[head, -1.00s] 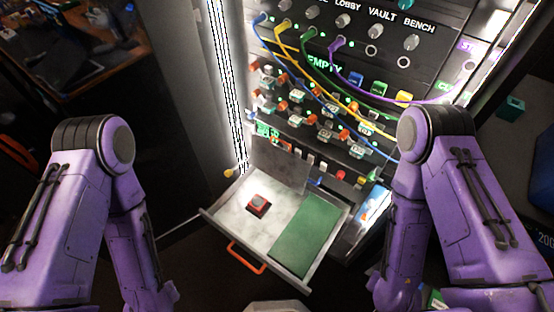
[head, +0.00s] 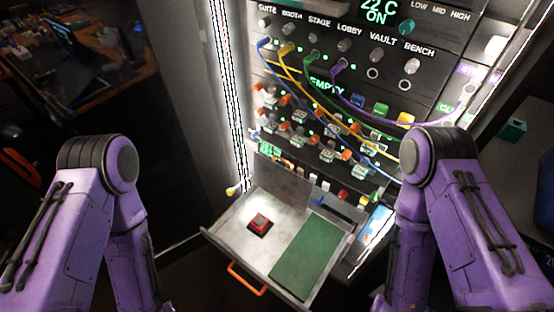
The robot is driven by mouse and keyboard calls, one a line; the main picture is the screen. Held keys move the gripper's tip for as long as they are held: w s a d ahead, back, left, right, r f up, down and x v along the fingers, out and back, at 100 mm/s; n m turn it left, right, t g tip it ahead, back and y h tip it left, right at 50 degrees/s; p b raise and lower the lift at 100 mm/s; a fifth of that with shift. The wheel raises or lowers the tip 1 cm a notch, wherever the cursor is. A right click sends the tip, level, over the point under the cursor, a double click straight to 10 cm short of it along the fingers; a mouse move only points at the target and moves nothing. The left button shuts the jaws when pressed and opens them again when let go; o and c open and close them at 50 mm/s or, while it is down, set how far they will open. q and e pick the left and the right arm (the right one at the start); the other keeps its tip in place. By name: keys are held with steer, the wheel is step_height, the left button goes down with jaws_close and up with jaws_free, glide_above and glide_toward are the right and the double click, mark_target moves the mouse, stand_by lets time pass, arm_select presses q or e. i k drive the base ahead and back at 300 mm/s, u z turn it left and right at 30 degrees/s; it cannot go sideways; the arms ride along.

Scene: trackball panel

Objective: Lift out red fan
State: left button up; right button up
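A small red block (head: 259,222) with a round grey top lies in the left part of an open drawer (head: 222,241). It is the only loose red piece in the drawer, but it is too small to tell whether it is a fan. The drawer has an orange handle (head: 247,280) at its front. Both my purple arms hang down at the left and right of the picture. Both grippers are below the picture's edge, and neither arm touches the block or the drawer in view.
A green mat (head: 308,258) covers the drawer's right part. A grey upright plate (head: 283,184) stands at the drawer's back. Above is a panel with knobs, switches and blue, yellow, green and purple cables (head: 350,100). A cluttered desk (head: 110,75) is far left.

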mark_target(259, 223)
steer(key=u, duration=0.55)
steer(key=k, duration=0.6)
steer(key=u, duration=0.85)
steer(key=i, duration=0.9)
steer(key=z, duration=0.6)
steer(key=i, duration=0.5)
steer(key=z, duration=0.4)
